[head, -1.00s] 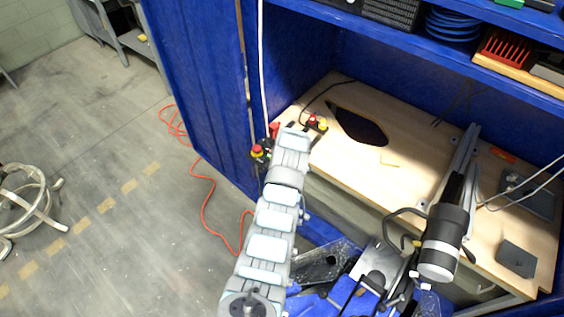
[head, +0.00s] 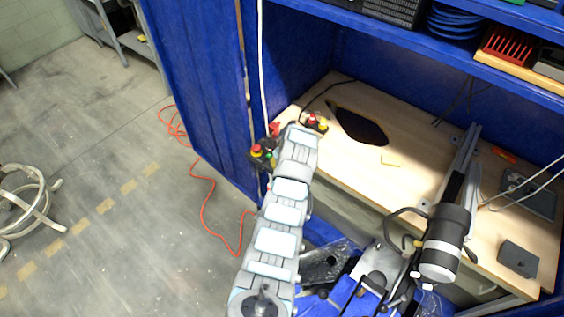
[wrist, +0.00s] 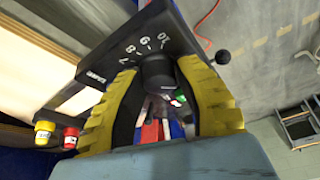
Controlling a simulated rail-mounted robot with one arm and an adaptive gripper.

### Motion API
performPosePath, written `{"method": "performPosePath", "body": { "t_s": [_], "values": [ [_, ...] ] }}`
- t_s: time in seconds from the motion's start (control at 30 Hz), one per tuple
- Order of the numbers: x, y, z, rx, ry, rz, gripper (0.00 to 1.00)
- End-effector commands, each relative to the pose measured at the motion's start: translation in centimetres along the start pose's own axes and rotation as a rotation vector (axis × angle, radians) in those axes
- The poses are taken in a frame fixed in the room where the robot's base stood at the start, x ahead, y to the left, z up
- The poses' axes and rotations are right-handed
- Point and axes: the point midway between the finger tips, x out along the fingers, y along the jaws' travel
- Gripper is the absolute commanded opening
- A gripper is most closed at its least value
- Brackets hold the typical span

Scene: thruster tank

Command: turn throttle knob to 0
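The throttle knob (wrist: 157,70) is a dark round knob in the wrist view, on a black panel (wrist: 128,50) with a white numbered scale running up to 10. My gripper (wrist: 160,68) has two yellow ridged fingers with dark inner faces. They stand apart, one on either side of the knob, and look open; whether either touches it is unclear. The knob's pointer cannot be made out. In the head view my arm hides the gripper and the knob.
A red button (wrist: 70,138) and a yellow one (wrist: 45,131) show at left in the wrist view. A black lever ball (wrist: 222,57) is right of the panel. In the head view, a wooden bench (head: 400,125) lies right of my arm and a blue cabinet wall (head: 200,80) left.

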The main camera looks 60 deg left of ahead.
Motion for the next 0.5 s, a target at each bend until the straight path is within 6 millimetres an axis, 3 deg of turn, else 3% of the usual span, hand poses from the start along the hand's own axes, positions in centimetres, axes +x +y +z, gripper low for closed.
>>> {"method": "performPosePath", "body": {
  "t_s": [0.03,0.1,0.5],
  "values": [
    [0.17,-0.12,0.11,0.000,-0.002,-0.002,0.49],
    [0.13,-0.09,0.07,0.000,-0.001,-0.002,0.61],
    [-0.35,0.02,-0.05,0.000,0.001,0.001,0.61]
  ]
}}
